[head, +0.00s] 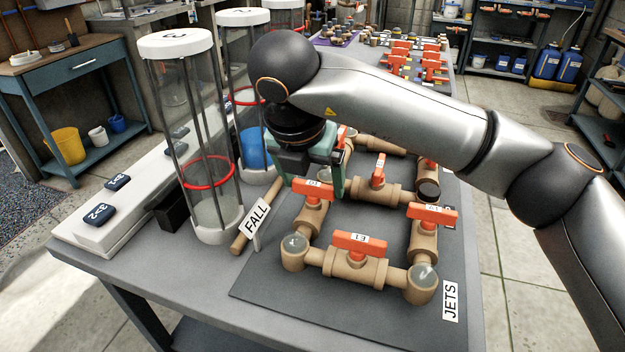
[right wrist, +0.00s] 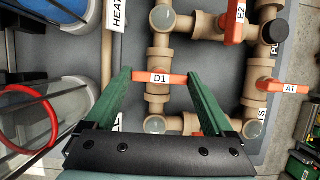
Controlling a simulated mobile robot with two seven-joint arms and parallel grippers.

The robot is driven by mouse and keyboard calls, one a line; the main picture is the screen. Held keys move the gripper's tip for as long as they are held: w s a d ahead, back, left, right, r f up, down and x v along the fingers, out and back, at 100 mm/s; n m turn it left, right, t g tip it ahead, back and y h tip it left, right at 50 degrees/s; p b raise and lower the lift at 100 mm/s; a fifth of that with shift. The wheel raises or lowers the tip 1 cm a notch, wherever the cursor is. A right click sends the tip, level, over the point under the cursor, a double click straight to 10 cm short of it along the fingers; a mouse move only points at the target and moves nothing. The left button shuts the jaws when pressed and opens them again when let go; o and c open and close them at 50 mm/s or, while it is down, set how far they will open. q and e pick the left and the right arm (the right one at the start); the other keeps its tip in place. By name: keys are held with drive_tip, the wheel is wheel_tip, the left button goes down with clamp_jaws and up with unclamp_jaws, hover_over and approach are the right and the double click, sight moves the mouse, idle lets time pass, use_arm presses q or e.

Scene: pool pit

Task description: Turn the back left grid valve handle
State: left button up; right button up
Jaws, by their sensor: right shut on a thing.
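A brown pipe grid (head: 340,262) with orange valve handles lies on a dark board marked JETS. The handle labelled D1 (head: 313,190), on the grid's left side, lies crosswise to its pipe. My right gripper (head: 318,187) reaches down over it. In the right wrist view the D1 handle (right wrist: 159,78) spans the gap between the green fingers of my right gripper (right wrist: 160,77), which are shut on its two ends. Behind the gripper, another orange handle (head: 342,134) at the back left is mostly hidden by my arm. My left gripper is out of view.
Handles E1 (head: 361,244), A1 (head: 432,213) and E2 (head: 378,170) sit close by. Clear cylinders (head: 190,140) stand left of the grid, beside a FALL sign (head: 257,220). The board's front left corner is bare.

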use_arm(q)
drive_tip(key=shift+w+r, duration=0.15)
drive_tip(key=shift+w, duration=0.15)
use_arm(e)
drive_tip(key=o, duration=1.1)
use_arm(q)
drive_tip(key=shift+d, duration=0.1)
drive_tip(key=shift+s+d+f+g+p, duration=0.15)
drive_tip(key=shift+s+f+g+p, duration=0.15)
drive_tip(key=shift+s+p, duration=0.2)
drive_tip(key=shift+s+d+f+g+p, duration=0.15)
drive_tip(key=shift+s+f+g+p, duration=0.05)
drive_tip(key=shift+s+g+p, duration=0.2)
use_arm(e)
drive_tip(key=v, duration=1.2)
drive_tip(key=shift+s+r, duration=0.1)
drive_tip(key=shift+r, duration=0.15)
